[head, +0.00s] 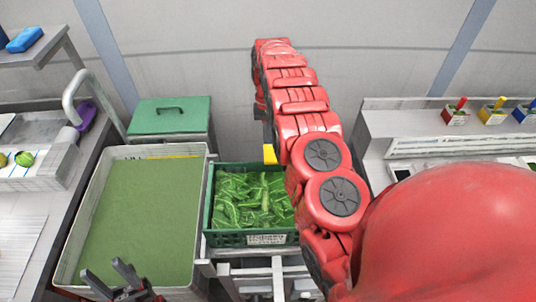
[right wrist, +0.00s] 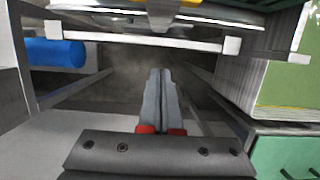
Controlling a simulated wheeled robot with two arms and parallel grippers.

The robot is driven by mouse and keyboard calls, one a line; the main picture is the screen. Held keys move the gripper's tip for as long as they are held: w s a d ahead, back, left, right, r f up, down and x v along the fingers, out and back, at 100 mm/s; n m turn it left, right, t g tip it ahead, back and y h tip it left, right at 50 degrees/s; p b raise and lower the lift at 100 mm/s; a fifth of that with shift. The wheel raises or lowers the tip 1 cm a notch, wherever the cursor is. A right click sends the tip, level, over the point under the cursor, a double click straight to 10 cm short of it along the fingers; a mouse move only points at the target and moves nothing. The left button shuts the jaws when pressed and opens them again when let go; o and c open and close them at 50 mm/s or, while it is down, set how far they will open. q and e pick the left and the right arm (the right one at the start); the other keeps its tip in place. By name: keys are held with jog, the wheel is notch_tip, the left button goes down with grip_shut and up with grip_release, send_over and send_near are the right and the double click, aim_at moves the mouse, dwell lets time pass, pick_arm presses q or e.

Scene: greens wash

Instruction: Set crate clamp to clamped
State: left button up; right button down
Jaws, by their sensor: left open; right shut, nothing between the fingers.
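The green crate (head: 210,212) holds cut greens (head: 255,198) and stands on a grey frame. A small yellow piece (head: 270,154), apparently the clamp, shows at its far rim beside my right arm. Whether it is clamped cannot be told. In the right wrist view a yellow part (right wrist: 163,12) shows at the top edge, beyond my right gripper (right wrist: 160,74). Its fingers are shut and empty, apart from the yellow part. In the head view my right arm reaches past the crate's right side and hides part of it. My left gripper (head: 107,272) is open and empty at the tub's near edge.
A grey tub (head: 68,240) with a green surface stands left of the crate. A green lidded box (head: 170,115) is behind it. A shelf with small coloured boxes (head: 455,115) is at right. A blue cylinder (right wrist: 55,53) shows in the right wrist view.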

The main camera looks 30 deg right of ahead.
jog(key=v, duration=0.2)
jog(key=shift+w+d+r+b, duration=0.15)
jog(key=shift+w+r+b, duration=0.15)
jog(key=shift+w+b, duration=0.1)
jog(key=shift+w+f, duration=0.1)
